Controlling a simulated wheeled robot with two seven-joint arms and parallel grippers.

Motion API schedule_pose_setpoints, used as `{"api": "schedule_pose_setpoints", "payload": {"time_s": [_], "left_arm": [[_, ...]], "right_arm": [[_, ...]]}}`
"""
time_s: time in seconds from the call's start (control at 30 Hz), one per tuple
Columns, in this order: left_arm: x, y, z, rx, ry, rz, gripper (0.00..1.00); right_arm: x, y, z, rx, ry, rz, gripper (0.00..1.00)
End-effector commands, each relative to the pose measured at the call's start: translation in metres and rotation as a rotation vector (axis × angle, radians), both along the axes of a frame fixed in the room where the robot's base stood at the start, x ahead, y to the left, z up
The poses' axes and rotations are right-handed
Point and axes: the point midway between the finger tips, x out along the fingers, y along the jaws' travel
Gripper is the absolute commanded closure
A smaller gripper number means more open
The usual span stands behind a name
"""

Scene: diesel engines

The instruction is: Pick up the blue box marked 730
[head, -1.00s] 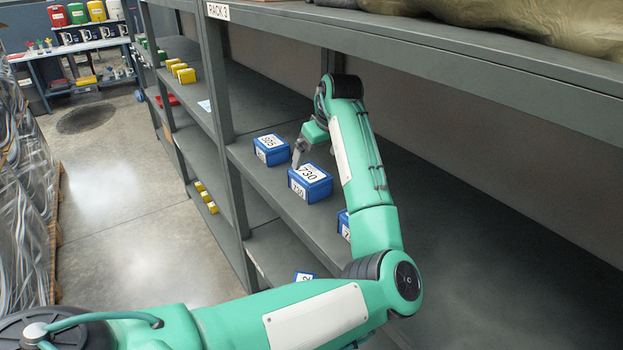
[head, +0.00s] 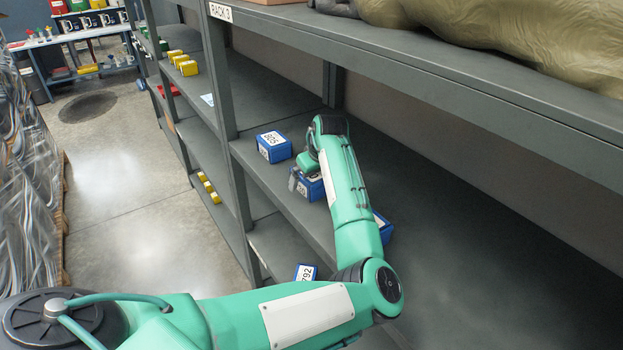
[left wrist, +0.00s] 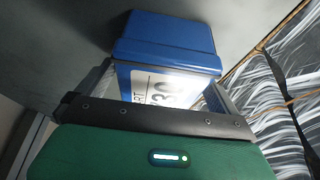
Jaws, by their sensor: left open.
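The blue box marked 730 (head: 315,189) sits on the middle rack shelf in the head view, partly hidden by my left gripper and forearm. In the left wrist view the blue box (left wrist: 165,38) is close up, and the end of its white label shows "30". My left gripper (head: 299,181) is open at the box. In the wrist view its two fingers (left wrist: 158,88) stand on either side of the labelled face; I cannot tell whether they touch it. My right gripper is not in view.
Another blue box (head: 273,147) stands just left of it on the same shelf. A further blue box (head: 383,229) is partly behind my arm. A box marked 792 (head: 306,272) lies on the shelf below. The upper shelf edge (head: 450,82) overhangs, and a rack post (head: 219,80) stands left.

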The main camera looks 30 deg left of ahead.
Motion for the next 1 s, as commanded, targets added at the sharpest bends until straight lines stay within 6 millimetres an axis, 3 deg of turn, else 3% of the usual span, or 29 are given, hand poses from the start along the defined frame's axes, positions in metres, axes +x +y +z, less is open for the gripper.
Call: {"api": "schedule_pose_setpoints", "payload": {"time_s": [0.93, 1.0], "left_arm": [[0.0000, -0.0002, -0.0047, 0.000, 0.000, 0.000, 0.02], [0.0000, -0.0002, -0.0047, 0.000, 0.000, 0.000, 0.14]], "right_arm": [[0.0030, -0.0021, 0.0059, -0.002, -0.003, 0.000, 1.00], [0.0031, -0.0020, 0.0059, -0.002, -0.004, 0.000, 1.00]]}}
